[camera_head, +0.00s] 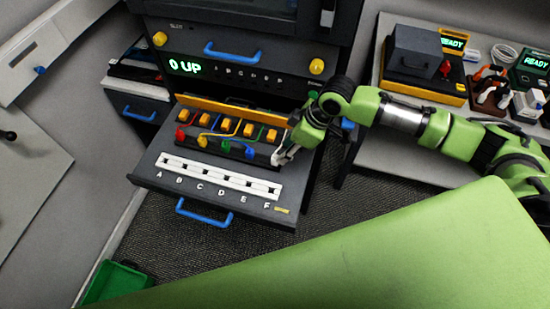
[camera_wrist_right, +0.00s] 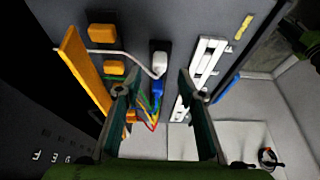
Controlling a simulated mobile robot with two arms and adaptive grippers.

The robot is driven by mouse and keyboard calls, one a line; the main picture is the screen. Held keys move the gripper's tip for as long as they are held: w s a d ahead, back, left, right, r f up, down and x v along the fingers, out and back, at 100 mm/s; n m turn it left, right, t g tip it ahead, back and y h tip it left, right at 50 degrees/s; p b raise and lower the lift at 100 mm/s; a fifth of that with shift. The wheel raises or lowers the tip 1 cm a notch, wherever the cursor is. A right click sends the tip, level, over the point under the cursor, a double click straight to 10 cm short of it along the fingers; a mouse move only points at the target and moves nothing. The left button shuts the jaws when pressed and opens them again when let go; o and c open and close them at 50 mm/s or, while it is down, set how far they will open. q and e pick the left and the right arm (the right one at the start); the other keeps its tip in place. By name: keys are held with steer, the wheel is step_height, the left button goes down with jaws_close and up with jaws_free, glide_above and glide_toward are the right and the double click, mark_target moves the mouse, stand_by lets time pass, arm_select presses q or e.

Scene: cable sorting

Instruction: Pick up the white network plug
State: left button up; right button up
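The white network plug (camera_wrist_right: 159,58) sits on the dark strip in the pulled-out drawer, at the end of a white cable, with a blue plug (camera_wrist_right: 157,88) beside it. My right gripper (camera_wrist_right: 158,76) is open, its two fingers on either side of the row of plugs. The white plug shows between and just beyond the fingertips; I see no grip on it. In the head view my right gripper (camera_head: 281,157) is over the right end of the plug row and largely hides the white plug. My left gripper is not in view.
The drawer (camera_head: 147,181) holds orange blocks, coloured cables and a white slotted strip (camera_head: 218,179) lettered A to F. A blue drawer handle (camera_head: 204,213) is in front. A shelf with devices stands at the right (camera_head: 372,157). A green bin (camera_head: 113,284) is at lower left.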

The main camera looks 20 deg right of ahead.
mark_target(277, 157)
steer(key=shift+w+a+f, duration=0.1)
steer(key=shift+a+f, duration=0.1)
steer(key=shift+f, duration=0.35)
steer(key=shift+a+f, duration=0.15)
steer(key=shift+f, duration=0.1)
steer(key=p+x, duration=0.1)
steer(key=x, duration=0.2)
steer(key=shift+w+a+f+p, duration=0.15)
steer(key=shift+w+a+p, duration=0.1)
steer(key=shift+p, duration=0.15)
steer(key=shift+w+a+f, duration=0.1)
steer(key=shift+f, duration=0.45)
jaws_close()
